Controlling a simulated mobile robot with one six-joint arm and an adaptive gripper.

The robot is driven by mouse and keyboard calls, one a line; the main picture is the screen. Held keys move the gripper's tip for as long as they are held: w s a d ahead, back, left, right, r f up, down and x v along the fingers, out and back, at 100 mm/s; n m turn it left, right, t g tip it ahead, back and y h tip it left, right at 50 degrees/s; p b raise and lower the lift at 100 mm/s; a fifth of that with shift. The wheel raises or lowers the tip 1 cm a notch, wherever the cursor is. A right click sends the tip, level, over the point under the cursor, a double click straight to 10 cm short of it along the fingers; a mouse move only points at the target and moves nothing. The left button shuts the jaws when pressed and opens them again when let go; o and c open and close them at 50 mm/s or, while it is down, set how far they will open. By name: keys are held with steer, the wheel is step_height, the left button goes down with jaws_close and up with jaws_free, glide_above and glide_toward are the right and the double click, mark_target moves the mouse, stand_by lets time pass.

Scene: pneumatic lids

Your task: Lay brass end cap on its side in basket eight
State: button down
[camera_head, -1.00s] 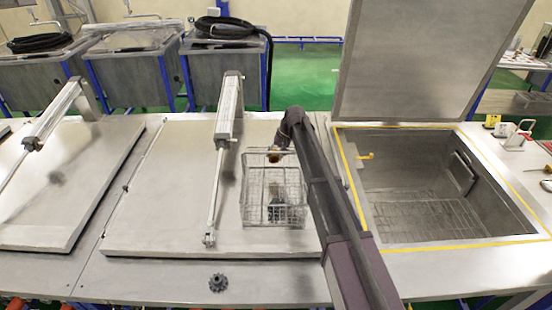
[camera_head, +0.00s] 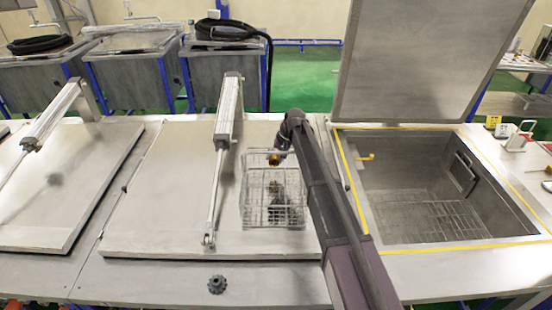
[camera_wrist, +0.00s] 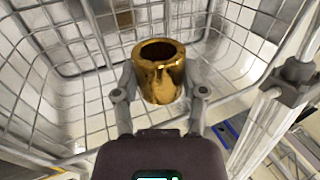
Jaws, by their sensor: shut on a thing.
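The brass end cap (camera_wrist: 158,84) is a short, shiny gold cylinder with a round opening facing the wrist camera. My gripper (camera_wrist: 160,92) is shut on it, one finger on each side. The end cap also shows small in the head view (camera_head: 274,160), near the far rim of a wire basket. The wire basket (camera_head: 246,204) stands on the middle closed lid; its mesh (camera_wrist: 60,82) surrounds the end cap in the wrist view. I cannot tell how far the end cap is below the rim. No basket number is readable.
A pneumatic cylinder (camera_head: 229,112) with a rod stands just left of the basket. To the right is an open tank (camera_head: 420,205) with its lid (camera_head: 425,60) raised. A dark knob (camera_head: 217,284) is at the front edge. A dark patch, perhaps shadow, shows inside the basket.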

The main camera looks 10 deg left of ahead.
steer(key=shift+c, duration=0.8)
jaws_free()
steer(key=shift+r, duration=0.15)
steer(key=shift+p+v, duration=0.95)
steer(key=shift+p, duration=0.1)
steer(key=s+p+v, duration=0.1)
steer(key=p+v, duration=0.9)
steer(key=v, duration=0.1)
steer(key=shift+w, duration=0.5)
steer(key=s+d+m+h, duration=0.1)
steer(key=s+d+h, duration=0.1)
steer(key=s+d, duration=1.3)
steer(key=s+d+f+m+t+h, duration=0.1)
steer(key=s+d+h, duration=0.1)
steer(key=s+d, duration=1.2)
steer(key=d, duration=0.5)
steer(key=shift+s+d+m, duration=0.2)
steer(key=shift+s+m, duration=0.2)
